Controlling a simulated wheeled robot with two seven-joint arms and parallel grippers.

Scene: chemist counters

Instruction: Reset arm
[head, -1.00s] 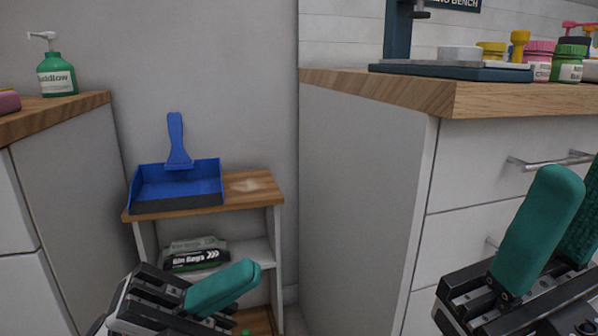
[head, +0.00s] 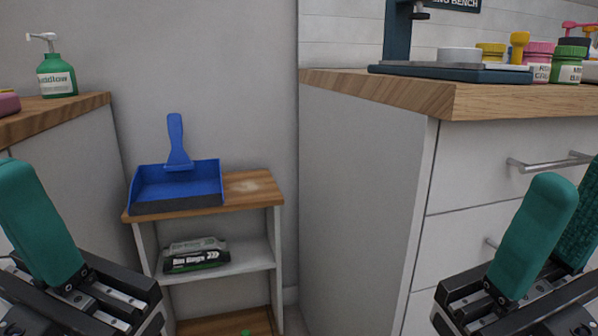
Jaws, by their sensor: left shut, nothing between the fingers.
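My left gripper (head: 38,222) is at the lower left, its teal finger pointing up in front of the left cabinet. It is shut and empty; the left edge of the picture cuts part of it off. My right gripper (head: 562,225) is at the lower right, in front of the white drawers. Its two teal fingers stand apart, with the textured inner face of the far one showing and nothing seen between them. The right edge of the picture cuts it off in part.
A small shelf unit (head: 260,190) holds a blue dustpan (head: 178,190) on top and a dark packet (head: 196,259) below. A green pump bottle (head: 57,78) stands on the left counter. The right wooden counter (head: 480,102) bears jars and a dark stand.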

